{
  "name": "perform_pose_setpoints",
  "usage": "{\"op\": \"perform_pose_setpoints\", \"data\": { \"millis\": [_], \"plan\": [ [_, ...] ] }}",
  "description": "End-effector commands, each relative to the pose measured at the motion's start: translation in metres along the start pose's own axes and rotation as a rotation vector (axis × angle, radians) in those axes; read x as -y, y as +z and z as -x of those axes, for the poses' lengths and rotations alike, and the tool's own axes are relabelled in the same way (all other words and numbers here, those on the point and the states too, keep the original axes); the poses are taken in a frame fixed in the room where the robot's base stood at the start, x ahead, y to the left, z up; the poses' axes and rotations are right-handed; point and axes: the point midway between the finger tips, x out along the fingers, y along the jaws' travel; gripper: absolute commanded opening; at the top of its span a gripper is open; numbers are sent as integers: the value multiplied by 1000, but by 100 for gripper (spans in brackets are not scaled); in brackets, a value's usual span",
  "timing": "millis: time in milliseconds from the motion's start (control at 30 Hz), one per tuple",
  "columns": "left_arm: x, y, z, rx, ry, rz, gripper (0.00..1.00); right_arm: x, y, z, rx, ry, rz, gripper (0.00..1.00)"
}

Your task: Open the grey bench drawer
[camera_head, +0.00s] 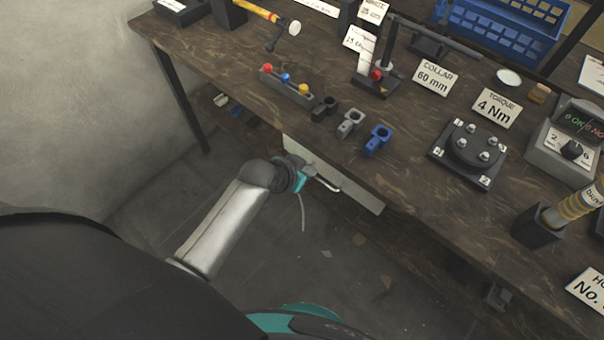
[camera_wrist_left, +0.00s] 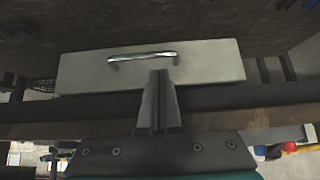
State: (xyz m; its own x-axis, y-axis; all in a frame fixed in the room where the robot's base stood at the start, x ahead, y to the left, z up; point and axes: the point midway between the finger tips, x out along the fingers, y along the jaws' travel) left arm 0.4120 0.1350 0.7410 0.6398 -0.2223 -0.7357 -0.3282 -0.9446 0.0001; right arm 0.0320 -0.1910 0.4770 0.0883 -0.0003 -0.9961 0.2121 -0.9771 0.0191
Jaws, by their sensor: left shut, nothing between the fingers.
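The grey bench drawer (camera_head: 355,187) sits under the front edge of the workbench, and its pale front looks flush below the bench top. Its metal bar handle (camera_head: 328,184) shows in the head view beside my left gripper (camera_head: 311,170). In the left wrist view the drawer front (camera_wrist_left: 215,62) spans the middle, with the handle (camera_wrist_left: 142,56) across its upper part. The left gripper's fingers (camera_wrist_left: 160,80) are shut and empty. My right gripper is in neither view.
The wooden bench top (camera_head: 330,150) overhangs the drawer. Near its edge stand black, grey and blue clamp-like parts (camera_head: 377,140) and a block with coloured knobs (camera_head: 287,88). A bench leg (camera_head: 186,105) stands at left. The floor (camera_head: 300,255) before the drawer looks open.

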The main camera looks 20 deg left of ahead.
Motion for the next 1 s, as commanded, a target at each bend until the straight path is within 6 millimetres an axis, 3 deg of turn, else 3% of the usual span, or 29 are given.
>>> {"op": "perform_pose_setpoints", "data": {
  "millis": [100, 300, 1000],
  "plan": [
    [0, 1, -20, 0, 1, 0, 0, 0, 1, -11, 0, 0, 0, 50],
    [0, 1, -37, -1, 0, 1, 0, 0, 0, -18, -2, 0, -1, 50],
    [0, 6, -33, 4, -1, -1, 0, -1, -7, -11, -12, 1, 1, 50]
  ]
}}
